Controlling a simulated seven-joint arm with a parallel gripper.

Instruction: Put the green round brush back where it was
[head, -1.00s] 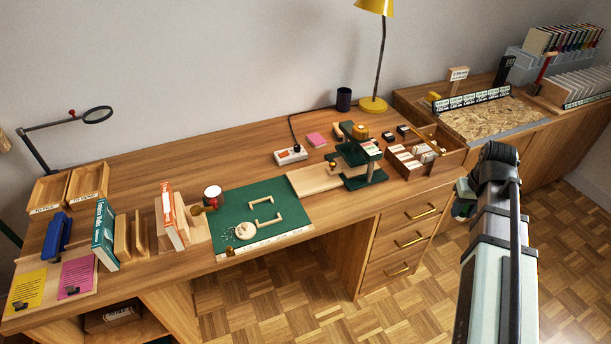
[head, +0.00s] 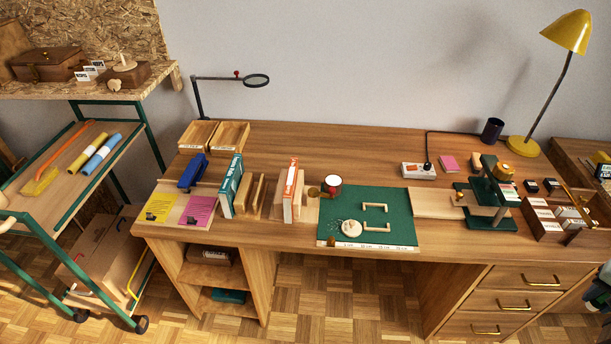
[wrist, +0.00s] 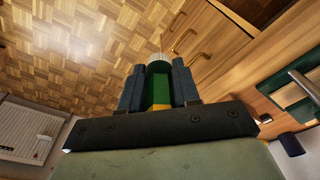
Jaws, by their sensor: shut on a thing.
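The green round brush (wrist: 159,88) shows in the wrist view as a green cylinder with a yellow band and pale bristles at its far end. My gripper (wrist: 158,72) is shut on it, one dark finger on each side. The wooden floor and drawer fronts lie beyond it. Where the brush stood before cannot be told from these frames.
A green-framed trolley (head: 75,205) stands left. The desk's back middle is clear.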

